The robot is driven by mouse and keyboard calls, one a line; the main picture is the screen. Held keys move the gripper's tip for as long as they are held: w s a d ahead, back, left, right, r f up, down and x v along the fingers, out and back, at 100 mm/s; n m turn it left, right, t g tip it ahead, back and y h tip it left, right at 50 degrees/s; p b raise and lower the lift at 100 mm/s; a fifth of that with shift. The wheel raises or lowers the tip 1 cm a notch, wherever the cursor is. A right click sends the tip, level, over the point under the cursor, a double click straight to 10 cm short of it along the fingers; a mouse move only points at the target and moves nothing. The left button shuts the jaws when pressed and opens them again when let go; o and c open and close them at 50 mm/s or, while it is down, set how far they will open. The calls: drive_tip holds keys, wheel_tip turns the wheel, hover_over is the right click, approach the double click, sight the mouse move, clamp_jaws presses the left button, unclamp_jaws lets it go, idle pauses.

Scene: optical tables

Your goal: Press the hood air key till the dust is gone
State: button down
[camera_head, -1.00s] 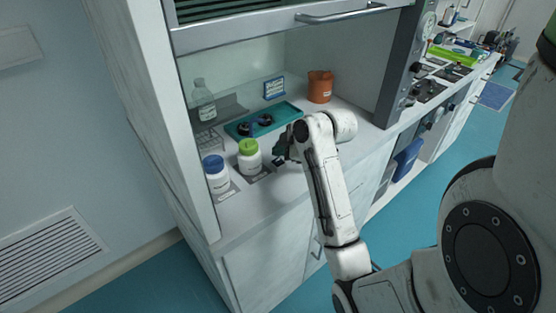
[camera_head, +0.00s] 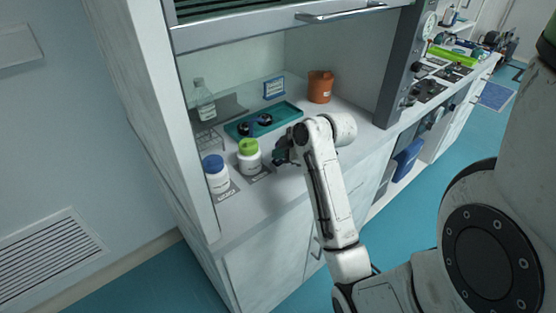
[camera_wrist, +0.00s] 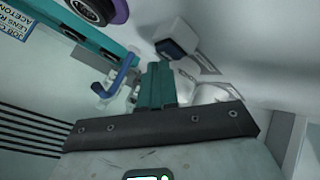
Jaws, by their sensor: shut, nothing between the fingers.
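My gripper (camera_head: 283,153) is over the front of the fume hood's worktop, right of the green-capped bottle (camera_head: 249,158). Its teal fingers are shut and empty in the wrist view (camera_wrist: 154,80). Just beyond the fingertips there is a small pale block with a dark navy face (camera_wrist: 178,38); I cannot tell for sure whether it is the air key, nor whether the fingers touch it. A bent blue tube (camera_wrist: 125,74) is left of the fingers. The teal tray (camera_head: 289,110) holds dark round optics (camera_head: 264,120). Dust is too fine to make out.
A blue-capped bottle (camera_head: 215,174) stands at the left front, with a clear bottle (camera_head: 203,98) behind. An orange pot (camera_head: 320,87) stands at the back right, near a blue sign (camera_head: 273,88). The raised sash (camera_head: 290,25) is above. The hood's right post (camera_head: 397,70) bounds the opening.

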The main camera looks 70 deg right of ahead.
sight(280, 161)
drive_tip(key=shift+f, duration=0.35)
drive_tip(key=shift+r, duration=0.2)
idle(0.4)
drive_tip(key=shift+r+p, duration=0.7)
drive_tip(key=shift+p, duration=0.05)
wheel_tip(280, 161, up, 5)
drive_tip(key=p, duration=0.4)
drive_tip(key=shift+p, duration=0.4)
